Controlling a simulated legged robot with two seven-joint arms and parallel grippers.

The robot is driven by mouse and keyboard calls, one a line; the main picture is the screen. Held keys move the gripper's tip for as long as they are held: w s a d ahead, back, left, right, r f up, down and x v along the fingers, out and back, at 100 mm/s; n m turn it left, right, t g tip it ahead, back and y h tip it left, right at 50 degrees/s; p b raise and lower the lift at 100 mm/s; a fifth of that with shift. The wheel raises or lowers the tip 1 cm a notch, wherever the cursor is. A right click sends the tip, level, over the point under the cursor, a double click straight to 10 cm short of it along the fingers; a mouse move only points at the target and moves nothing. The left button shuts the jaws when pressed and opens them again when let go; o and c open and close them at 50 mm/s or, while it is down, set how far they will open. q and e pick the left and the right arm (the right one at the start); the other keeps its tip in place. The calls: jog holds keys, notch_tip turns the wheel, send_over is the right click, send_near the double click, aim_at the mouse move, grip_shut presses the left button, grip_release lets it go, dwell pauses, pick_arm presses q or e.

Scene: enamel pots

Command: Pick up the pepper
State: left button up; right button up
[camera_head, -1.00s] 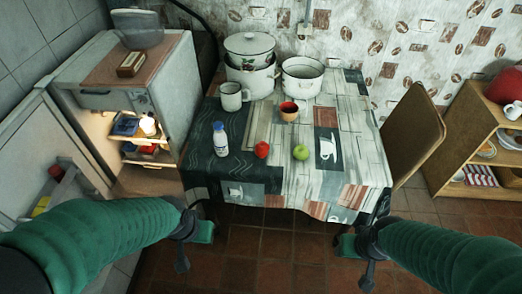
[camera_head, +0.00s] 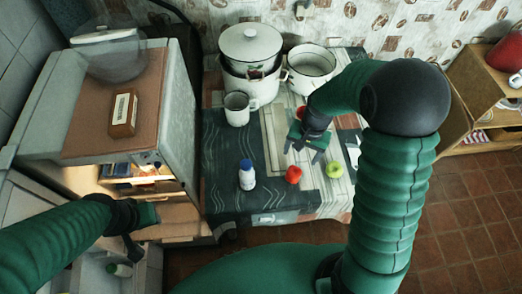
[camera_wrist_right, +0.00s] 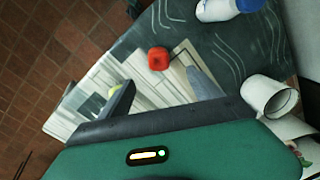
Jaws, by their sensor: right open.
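The red pepper (camera_head: 293,174) lies on the table (camera_head: 225,160) between a white bottle and a green apple. In the right wrist view the pepper (camera_wrist_right: 158,59) shows ahead of the fingers, near the middle of the gap and apart from them. My right gripper (camera_head: 303,158) is over the table, just behind the pepper, open and empty; its two spread fingers also show in the right wrist view (camera_wrist_right: 160,90). My left gripper (camera_head: 143,228) is at the left by the open fridge, away from the table; its jaw opening is not clear.
A white bottle with a blue cap (camera_head: 246,175) stands left of the pepper, and a green apple (camera_head: 334,169) lies close on its right. A white mug (camera_head: 238,108) and enamel pots (camera_head: 250,55) stand behind. The front left of the table is clear.

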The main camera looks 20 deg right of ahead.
jog(key=w, duration=0.1)
send_near(295, 171)
jog(key=shift+s+a+f, duration=0.55)
jog(key=shift+f, duration=0.15)
jog(key=f, duration=0.4)
jog(key=shift+w+d+f, duration=0.2)
jog(key=shift+w+f, duration=0.1)
jog(key=shift+w, duration=0.05)
jog(key=shift+w+a+f, duration=0.1)
jog(key=shift+w+f, duration=0.2)
jog(key=shift+f, duration=0.25)
jog(key=shift+w+f, duration=0.3)
jog(key=shift+f, duration=0.3)
jog(key=f, duration=0.4)
jog(key=shift+s+a+f, duration=0.1)
jog(key=shift+s+a, duration=0.05)
jog(key=shift+s, duration=0.1)
jog(key=shift+w+d+f, duration=0.25)
jog(key=shift+d+f, duration=0.05)
jog(key=shift+d, duration=0.05)
jog(key=shift+c, duration=0.4)
jog(key=shift+s, duration=0.1)
jog(key=c, duration=0.5)
jog(key=shift+a+r, duration=0.15)
jog(key=c, duration=0.7)
jog(key=shift+c, duration=1.1)
pick_arm(q)
jog(key=shift+s+a+r, duration=0.15)
jog(key=shift+s+r, duration=0.3)
jog(key=shift+r, duration=0.05)
